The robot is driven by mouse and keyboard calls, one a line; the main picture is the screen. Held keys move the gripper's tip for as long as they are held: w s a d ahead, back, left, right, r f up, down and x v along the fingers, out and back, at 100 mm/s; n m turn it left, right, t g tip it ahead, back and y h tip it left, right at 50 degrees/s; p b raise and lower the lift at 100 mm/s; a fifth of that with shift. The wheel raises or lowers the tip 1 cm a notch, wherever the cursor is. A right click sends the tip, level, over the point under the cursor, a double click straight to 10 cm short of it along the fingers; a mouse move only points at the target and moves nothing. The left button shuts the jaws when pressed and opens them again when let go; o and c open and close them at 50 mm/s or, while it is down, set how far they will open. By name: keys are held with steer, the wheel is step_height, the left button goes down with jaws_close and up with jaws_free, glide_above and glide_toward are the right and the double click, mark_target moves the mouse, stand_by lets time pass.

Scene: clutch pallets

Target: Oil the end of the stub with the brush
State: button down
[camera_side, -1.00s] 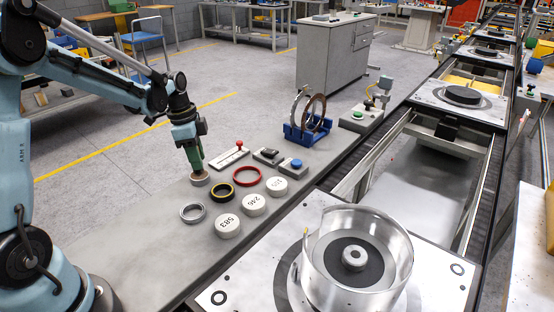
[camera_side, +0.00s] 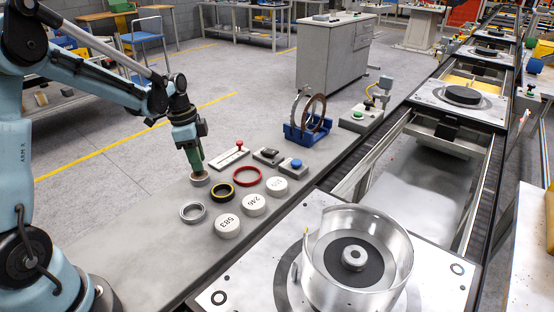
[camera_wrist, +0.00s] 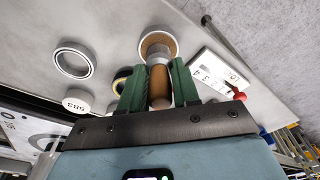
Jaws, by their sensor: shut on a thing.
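My gripper (camera_side: 192,157) points down over a small round pot (camera_side: 200,181) at the left of the grey bench. In the wrist view its green fingers (camera_wrist: 160,88) are shut on the brush (camera_wrist: 159,80), a brown cylinder with pale ends. The brush's far end is at the pot (camera_wrist: 144,43), which has a pale rim and brown inside; how deep it sits I cannot tell. A round grey stub (camera_side: 353,257) with a hole in its top stands on a dark disc inside a shiny, open-topped housing (camera_side: 318,262) on the near pallet, well away from my gripper.
Several pale numbered discs (camera_side: 228,227), a metal ring (camera_side: 193,212), a dark-yellow ring (camera_side: 222,193) and a red ring (camera_side: 247,176) lie on the bench. A blue stand (camera_side: 306,136) holds upright rings. The housing wall surrounds the stub, open above.

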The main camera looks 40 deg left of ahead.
steer(key=shift+f, duration=0.45)
stand_by(1.2)
steer(key=shift+r, duration=3.55)
steer(key=s+d+r+n+y, duration=0.1)
steer(key=s+d+r+n, duration=0.25)
steer(key=d, duration=0.35)
steer(key=s+d+r+n, duration=0.3)
steer(key=d+r+n, duration=0.15)
steer(key=d, duration=0.35)
steer(key=w+d+r, duration=0.2)
steer(key=d, duration=2.8)
steer(key=shift+n, duration=0.3)
steer(key=shift+a+f, duration=0.1)
steer(key=shift+f, duration=2.4)
